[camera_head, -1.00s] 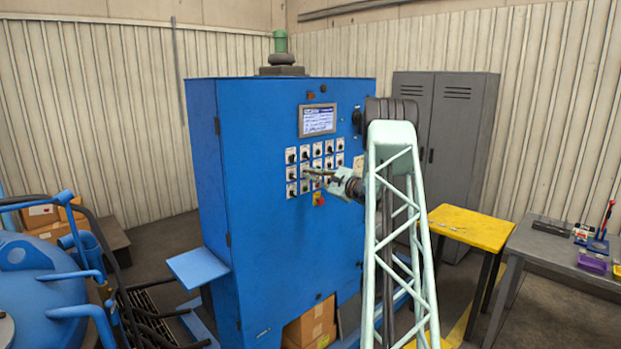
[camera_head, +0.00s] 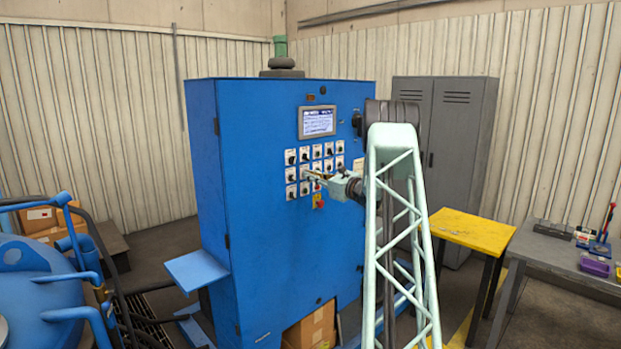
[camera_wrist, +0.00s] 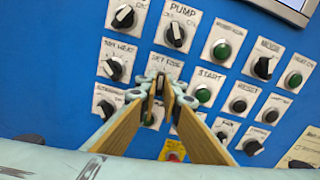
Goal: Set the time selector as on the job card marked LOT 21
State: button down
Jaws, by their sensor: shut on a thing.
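My gripper (camera_wrist: 160,85) is shut at a dark knob on a white plate (camera_wrist: 165,65) in the middle of the panel in the wrist view. The fingers mostly hide the knob, and its pointer direction cannot be told. The plate's label seems to begin with "SET", but the rest is unclear. In the head view my gripper (camera_head: 318,175) reaches the lower rows of controls on the blue cabinet (camera_head: 265,240). A lit screen (camera_head: 317,122) above the controls shows text too small to read. No card marked LOT 21 can be made out.
Other controls crowd around the fingers: the PUMP selector (camera_wrist: 175,33), a green START button (camera_wrist: 203,94), a RESET button (camera_wrist: 239,104) and a MODE selector (camera_wrist: 263,66). A yellow table (camera_head: 468,228) and a grey table (camera_head: 560,253) stand right of the cabinet.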

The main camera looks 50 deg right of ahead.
jog(key=shift+d+m+p, duration=0.1)
jog(key=shift+m+p, duration=0.9)
jog(key=shift+m, duration=2.8)
jog(key=c, duration=2.8)
grip_release()
jog(key=shift+s, duration=0.1)
jog(key=shift+s+a, duration=0.35)
jog(key=shift+s, duration=1.6)
jog(key=shift+s+a, duration=0.35)
jog(key=shift+s, duration=1.6)
jog(key=shift+s+a, duration=0.35)
jog(key=shift+s, duration=1.6)
